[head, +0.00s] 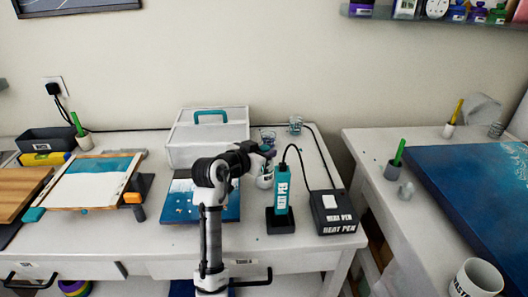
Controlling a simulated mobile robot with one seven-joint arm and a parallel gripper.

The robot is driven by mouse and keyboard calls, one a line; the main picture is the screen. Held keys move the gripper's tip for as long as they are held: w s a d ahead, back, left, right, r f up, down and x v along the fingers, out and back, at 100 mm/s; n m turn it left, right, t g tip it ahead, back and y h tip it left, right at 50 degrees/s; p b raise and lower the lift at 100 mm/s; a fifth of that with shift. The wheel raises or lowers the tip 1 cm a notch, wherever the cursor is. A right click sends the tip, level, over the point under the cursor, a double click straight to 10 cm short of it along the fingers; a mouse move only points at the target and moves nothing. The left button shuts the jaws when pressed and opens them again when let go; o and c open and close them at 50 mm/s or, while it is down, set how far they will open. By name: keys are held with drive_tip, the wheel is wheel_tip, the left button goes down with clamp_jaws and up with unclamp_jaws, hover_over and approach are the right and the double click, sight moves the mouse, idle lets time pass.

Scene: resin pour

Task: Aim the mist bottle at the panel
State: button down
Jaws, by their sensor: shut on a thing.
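My gripper (264,154) is over the right half of the middle table, with its fingers small and partly hidden by my arm. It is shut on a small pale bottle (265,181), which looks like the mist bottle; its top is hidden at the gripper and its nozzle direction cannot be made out. A blue and white panel (228,211) lies flat on the table, left of the bottle and partly behind my arm. A larger dark blue panel (475,200) lies on the right table. Which one is the task's panel is not clear.
A teal heat pen (282,190) stands in its holder close right of the bottle, cabled to a black box (333,211). A white case (207,132) and glass jars (295,124) stand behind. A wood-framed board (93,183) lies left. A gap separates the tables.

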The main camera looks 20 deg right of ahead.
drive_tip(key=shift+f, duration=0.1)
drive_tip(key=c, duration=1.2)
unclamp_jaws()
drive_tip(key=shift+r, duration=0.2)
drive_tip(key=b+v, duration=0.3)
drive_tip(key=v, duration=0.9)
